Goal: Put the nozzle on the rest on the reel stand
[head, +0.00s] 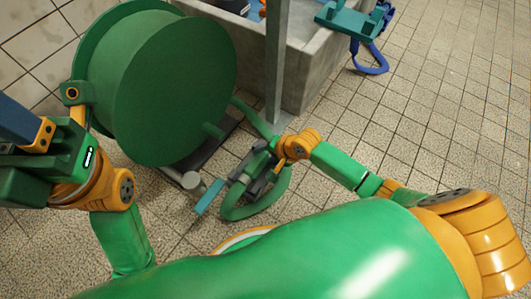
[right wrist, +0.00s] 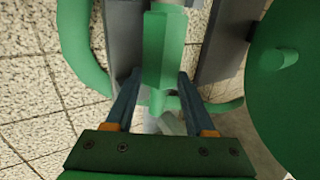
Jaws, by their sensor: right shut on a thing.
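My right gripper (head: 247,183) is low beside the green reel, pointing down at the reel stand. In the right wrist view its two blue-grey fingers (right wrist: 158,80) are closed on a green, block-shaped body, which I take to be the nozzle (right wrist: 165,50). In the head view the gripper and hose largely hide the nozzle. A grey round-topped post on the reel stand, probably the rest (head: 192,181), stands left of the gripper. A light blue bar (head: 208,197) lies between them. My left gripper (head: 18,122) is partly cut off at the left edge; its jaw opening is unclear.
The large green reel (head: 175,90) fills the upper left. A green hose (head: 240,212) loops around my right gripper. A grey upright post (head: 277,65) and a concrete trough (head: 318,75) stand behind. The tiled floor at right is largely clear.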

